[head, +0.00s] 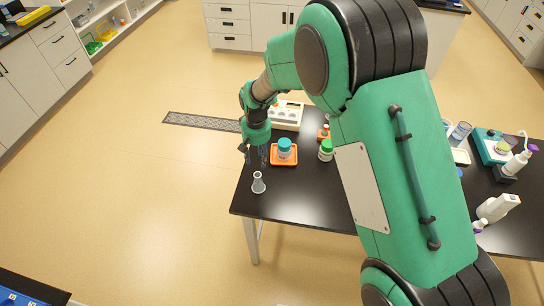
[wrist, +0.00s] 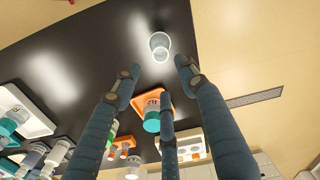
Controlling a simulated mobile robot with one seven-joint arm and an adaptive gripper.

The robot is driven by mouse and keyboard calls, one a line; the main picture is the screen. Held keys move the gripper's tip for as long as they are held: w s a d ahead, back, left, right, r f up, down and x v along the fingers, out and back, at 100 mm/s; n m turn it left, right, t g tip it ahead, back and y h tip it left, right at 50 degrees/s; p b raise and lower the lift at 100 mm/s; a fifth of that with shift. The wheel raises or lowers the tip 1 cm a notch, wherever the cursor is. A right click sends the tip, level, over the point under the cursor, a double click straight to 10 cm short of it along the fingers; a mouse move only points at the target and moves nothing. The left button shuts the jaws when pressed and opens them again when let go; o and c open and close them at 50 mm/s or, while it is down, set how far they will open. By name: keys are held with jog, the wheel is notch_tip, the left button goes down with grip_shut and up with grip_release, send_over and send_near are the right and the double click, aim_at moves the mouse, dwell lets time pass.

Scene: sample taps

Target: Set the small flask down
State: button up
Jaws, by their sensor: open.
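The small flask (head: 258,184) is a clear conical vessel. It stands upright on the black table (head: 290,199), near the table's left end. In the wrist view the small flask (wrist: 159,45) shows just beyond my fingertips, with dark table around it. My gripper (head: 257,162) is open, its fingers spread and empty. In the wrist view my gripper (wrist: 157,74) has a finger on each side and a third below, and a gap shows between the fingers and the flask.
An orange tray (head: 274,161) with a teal-capped jar (head: 284,148) lies close to the right of my gripper. A green-capped bottle (head: 326,150) and a white device (head: 287,116) stand behind. Bottles and instruments crowd the table's right end. The table around the flask is bare.

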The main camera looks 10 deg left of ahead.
jog(key=s+d+r+m+t, duration=0.1)
jog(key=s+d+r, duration=0.3)
jog(key=d+r, duration=0.85)
jog(key=s+d+r+m+t, duration=0.1)
jog(key=s+d+r+t, duration=0.15)
jog(key=d+r, duration=1)
jog(key=s+d+r+m, duration=0.1)
jog(key=s+d+r, duration=0.2)
jog(key=s+d, duration=0.2)
jog(key=s+d+r+m+t, duration=0.1)
jog(key=s+d+r, duration=0.2)
jog(key=s, duration=0.8)
jog(key=s+d+r+m+t, duration=0.1)
jog(key=s+d+r, duration=0.3)
jog(key=s+d, duration=0.2)
jog(key=shift+s+d, duration=0.3)
jog(key=shift+s, duration=0.8)
jog(key=shift+f, duration=0.15)
notch_tip(320, 180, down, 12)
jog(key=b, duration=1.2)
jog(key=shift+o, duration=0.5)
